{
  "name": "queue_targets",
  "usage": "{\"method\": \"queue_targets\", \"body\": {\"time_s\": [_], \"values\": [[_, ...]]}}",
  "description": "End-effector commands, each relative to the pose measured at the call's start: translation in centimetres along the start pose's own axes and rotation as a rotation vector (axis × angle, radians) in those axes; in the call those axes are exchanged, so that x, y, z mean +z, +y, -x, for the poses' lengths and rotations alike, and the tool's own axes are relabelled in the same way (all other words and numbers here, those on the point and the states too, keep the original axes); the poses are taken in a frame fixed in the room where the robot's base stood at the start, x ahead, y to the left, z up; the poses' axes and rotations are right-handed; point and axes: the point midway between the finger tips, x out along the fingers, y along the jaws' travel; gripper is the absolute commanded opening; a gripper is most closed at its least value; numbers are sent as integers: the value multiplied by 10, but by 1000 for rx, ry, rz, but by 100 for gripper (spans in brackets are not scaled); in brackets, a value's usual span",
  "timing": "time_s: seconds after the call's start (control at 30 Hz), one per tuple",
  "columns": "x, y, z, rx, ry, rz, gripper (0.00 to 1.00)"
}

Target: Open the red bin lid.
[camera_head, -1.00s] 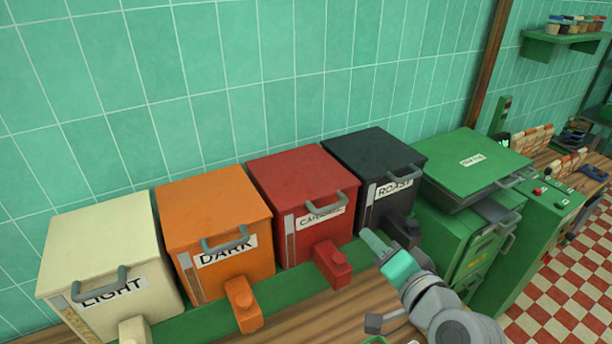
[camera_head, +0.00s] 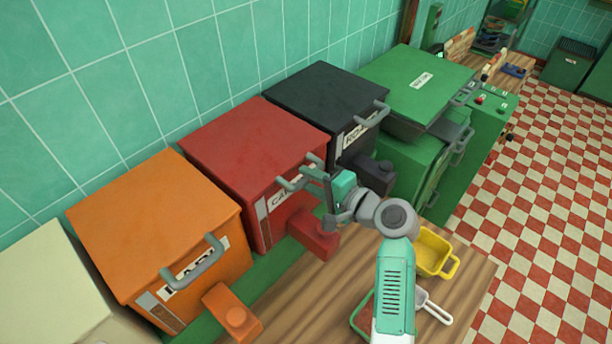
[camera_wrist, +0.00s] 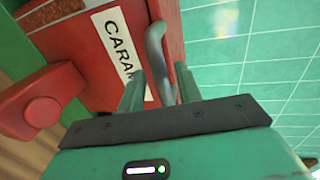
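The red bin (camera_head: 225,150) stands between the orange and black bins, its flat lid (camera_head: 250,140) down. Its grey handle (camera_head: 288,184) sticks out from the lid's front edge, partly hidden by my gripper. My gripper (camera_head: 314,178) is at this handle, in front of the bin. In the wrist view the two teal fingers (camera_wrist: 160,85) are apart, with part of the grey handle (camera_wrist: 156,45) showing between them. I cannot tell whether the fingers touch it. The bin's white label (camera_wrist: 118,45) begins "CARAM".
An orange bin (camera_head: 150,220) stands left, a black bin (camera_head: 320,95) right. A red spout block (camera_head: 315,238) juts out below my gripper. A green machine (camera_head: 415,85), yellow scoop tray (camera_head: 437,250) and white-handled tool (camera_head: 435,308) are to the right.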

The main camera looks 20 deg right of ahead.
Motion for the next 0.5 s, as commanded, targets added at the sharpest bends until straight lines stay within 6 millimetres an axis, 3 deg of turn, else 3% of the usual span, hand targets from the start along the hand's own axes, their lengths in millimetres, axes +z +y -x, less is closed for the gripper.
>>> {"method": "queue_targets", "body": {"time_s": [0.13, 0.4, 0.5], "values": [[0, 0, -14, 1, -1, 0, 34], [0, 0, -16, 0, 1, 1, 34], [0, 0, -16, 0, 1, 1, 15]]}}
